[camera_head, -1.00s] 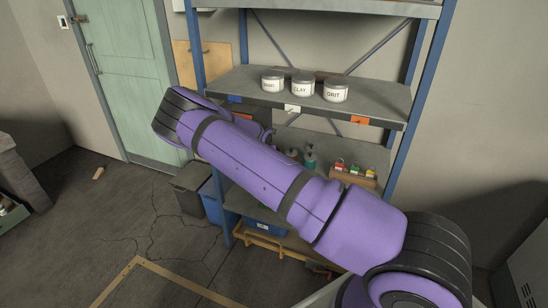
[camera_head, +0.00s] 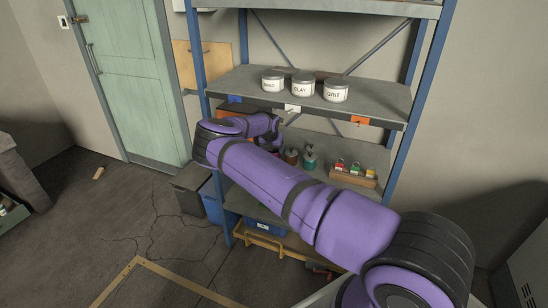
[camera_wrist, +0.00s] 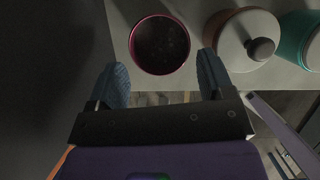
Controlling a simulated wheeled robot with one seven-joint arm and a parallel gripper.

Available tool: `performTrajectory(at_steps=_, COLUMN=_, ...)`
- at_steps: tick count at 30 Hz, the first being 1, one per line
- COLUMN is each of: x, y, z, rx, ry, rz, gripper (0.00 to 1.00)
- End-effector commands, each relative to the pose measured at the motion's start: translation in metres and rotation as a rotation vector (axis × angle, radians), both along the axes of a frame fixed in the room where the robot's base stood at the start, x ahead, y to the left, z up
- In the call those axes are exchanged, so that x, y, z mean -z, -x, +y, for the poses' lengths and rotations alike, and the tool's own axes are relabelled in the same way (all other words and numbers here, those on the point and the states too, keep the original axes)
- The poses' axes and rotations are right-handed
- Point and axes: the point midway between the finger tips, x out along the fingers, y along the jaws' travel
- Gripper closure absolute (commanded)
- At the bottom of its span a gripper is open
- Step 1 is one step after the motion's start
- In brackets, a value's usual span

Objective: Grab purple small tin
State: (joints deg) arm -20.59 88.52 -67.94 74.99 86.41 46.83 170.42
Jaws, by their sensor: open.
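A round tin with a magenta-purple rim and a dark top or inside (camera_wrist: 160,45) sits on a grey shelf in the wrist view, near the shelf's edge. My gripper (camera_wrist: 163,62) is open, with its two blue fingers apart and pointing toward the tin. The tin lies ahead of and roughly between the fingertips; I cannot tell the gap in depth. Nothing is held. In the head view my arm reaches to the middle shelf and hides the tin and the fingers.
A brown knobbed jar (camera_wrist: 245,38) stands close right of the tin, with a teal container (camera_wrist: 303,38) beyond. In the head view, a wooden rack with small coloured items (camera_head: 353,174) is farther right. Labelled tins (camera_head: 303,87) stand on the shelf above.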

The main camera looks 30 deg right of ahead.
Motion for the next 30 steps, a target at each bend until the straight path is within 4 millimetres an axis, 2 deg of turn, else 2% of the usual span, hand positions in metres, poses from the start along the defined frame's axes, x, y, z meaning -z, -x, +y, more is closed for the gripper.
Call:
performTrajectory(at_steps=2, x=0.001, y=-0.004, z=-0.005, rx=-0.001, ry=0.000, rz=0.002, gripper=0.26)
performTrajectory(at_steps=13, x=0.040, y=-0.014, z=-0.016, rx=-0.008, ry=-0.001, rz=-0.002, gripper=0.26)
performTrajectory(at_steps=24, x=0.046, y=-0.016, z=-0.018, rx=-0.009, ry=-0.002, rz=-0.005, gripper=0.26)
performTrajectory(at_steps=26, x=0.046, y=-0.016, z=-0.018, rx=-0.009, ry=-0.002, rz=-0.005, gripper=0.37)
performTrajectory(at_steps=30, x=0.046, y=-0.016, z=-0.018, rx=-0.009, ry=-0.002, rz=-0.005, gripper=0.67)
